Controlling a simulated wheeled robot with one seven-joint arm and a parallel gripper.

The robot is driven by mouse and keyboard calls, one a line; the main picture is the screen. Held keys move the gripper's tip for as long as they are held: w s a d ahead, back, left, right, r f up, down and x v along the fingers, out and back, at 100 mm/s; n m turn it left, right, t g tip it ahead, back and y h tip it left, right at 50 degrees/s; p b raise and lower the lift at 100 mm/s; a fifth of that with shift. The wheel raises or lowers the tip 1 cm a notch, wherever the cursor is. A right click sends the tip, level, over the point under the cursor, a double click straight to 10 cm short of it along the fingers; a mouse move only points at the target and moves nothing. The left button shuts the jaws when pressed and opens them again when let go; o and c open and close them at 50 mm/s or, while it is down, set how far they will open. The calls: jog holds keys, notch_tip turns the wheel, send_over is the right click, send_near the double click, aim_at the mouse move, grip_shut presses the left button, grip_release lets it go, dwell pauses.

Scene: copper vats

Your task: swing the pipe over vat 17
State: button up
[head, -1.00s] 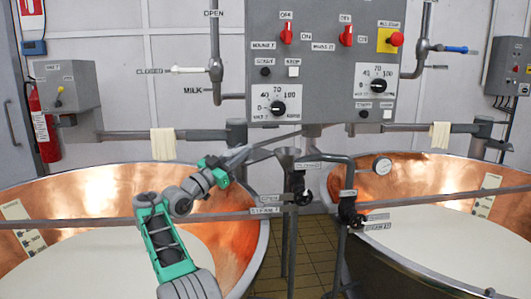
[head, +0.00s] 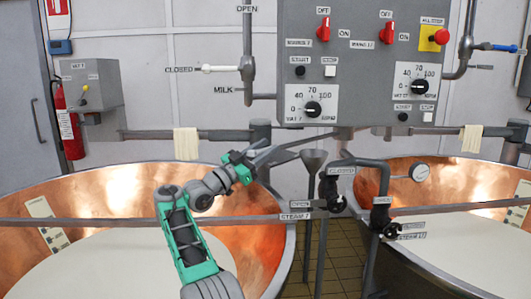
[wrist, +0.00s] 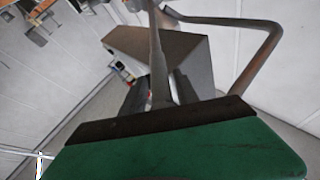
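A grey pipe (head: 300,143) slopes from the mount between the vats down to the left, over the right rim of the left vat (head: 262,232). My green and grey gripper (head: 246,166) is at the pipe's lower left end. Whether its fingers close on the pipe is too small to tell. In the wrist view my gripper's green part (wrist: 185,155) fills the bottom, and a grey pipe (wrist: 157,60) runs up from behind it. The right copper vat (head: 450,180), below the VAT 17 dial, holds pale liquid; the pipe is not over it.
A grey control panel (head: 365,60) with red switches hangs above the pipe. Steam valves and upright pipes (head: 335,190) stand between the vats. A fire extinguisher (head: 68,125) is at the far left.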

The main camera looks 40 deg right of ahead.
jog(key=shift+o, duration=0.4)
jog(key=shift+w+f, duration=0.2)
jog(key=shift+f, duration=0.15)
jog(key=shift+a+f+b, duration=0.25)
jog(key=shift+f+b, duration=0.2)
jog(key=shift+b, duration=0.15)
jog(key=b+v, duration=0.4)
jog(key=v, duration=0.1)
jog(key=shift+a+r, duration=0.1)
jog(key=shift+a, duration=0.2)
jog(key=shift+s+a+b, duration=0.1)
jog(key=shift+a+b, duration=0.35)
jog(key=shift+a, duration=0.35)
jog(key=shift+f, duration=0.2)
